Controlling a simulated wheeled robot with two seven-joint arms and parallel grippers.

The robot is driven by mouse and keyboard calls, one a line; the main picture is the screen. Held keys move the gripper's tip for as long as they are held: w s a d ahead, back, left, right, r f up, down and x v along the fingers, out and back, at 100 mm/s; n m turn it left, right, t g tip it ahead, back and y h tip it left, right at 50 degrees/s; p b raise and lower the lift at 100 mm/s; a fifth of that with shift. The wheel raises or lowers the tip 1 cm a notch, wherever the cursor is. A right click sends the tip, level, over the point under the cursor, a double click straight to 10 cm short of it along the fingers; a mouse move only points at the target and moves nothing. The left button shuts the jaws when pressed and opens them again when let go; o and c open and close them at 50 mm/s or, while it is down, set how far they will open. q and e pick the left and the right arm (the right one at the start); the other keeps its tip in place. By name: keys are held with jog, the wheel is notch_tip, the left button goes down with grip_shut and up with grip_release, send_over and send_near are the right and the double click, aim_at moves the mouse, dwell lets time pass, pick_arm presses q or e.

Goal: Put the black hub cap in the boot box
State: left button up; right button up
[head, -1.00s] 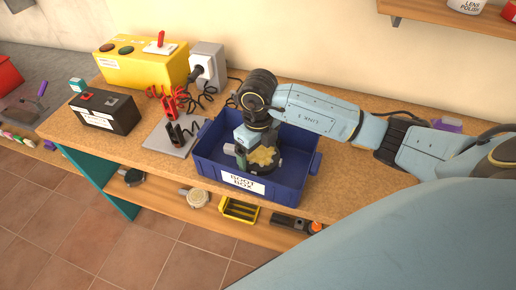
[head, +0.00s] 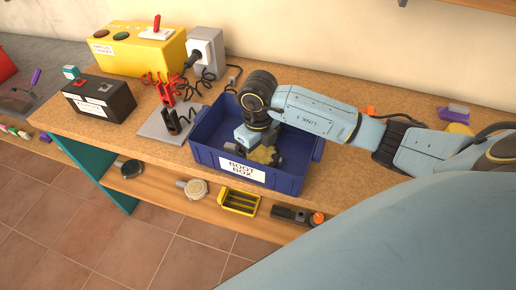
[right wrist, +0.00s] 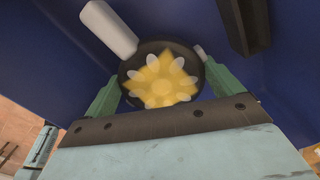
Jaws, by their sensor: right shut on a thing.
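The black hub cap (right wrist: 160,78) is a dark disc with a yellow star and pale petal shapes on its face. My right gripper (right wrist: 161,88) is shut on it, with green fingers at its left and right edges. In the head view the gripper reaches down inside the blue boot box (head: 205,163), which stands on the bench with a white label on its front. The hub cap's yellow face (head: 263,155) shows low inside the box. I cannot tell whether it touches the floor. My left gripper is not in view.
A grey plate (head: 157,127) with clamps stands left of the box. A black battery-like box (head: 105,101) and a yellow switch box (head: 135,50) are farther left and behind. The shelf below holds a dark round thing (head: 130,172), a cream one (head: 197,188) and a yellow tray (head: 240,200).

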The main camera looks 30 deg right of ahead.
aim_at(258, 151)
jog(key=shift+f+b, duration=0.45)
jog(key=shift+f, duration=0.15)
jog(key=o, duration=0.8)
jog(key=shift+r, duration=0.1)
notch_tip(258, 151, up, 13)
jog(key=shift+r+p, duration=0.15)
jog(key=shift+p, duration=0.3)
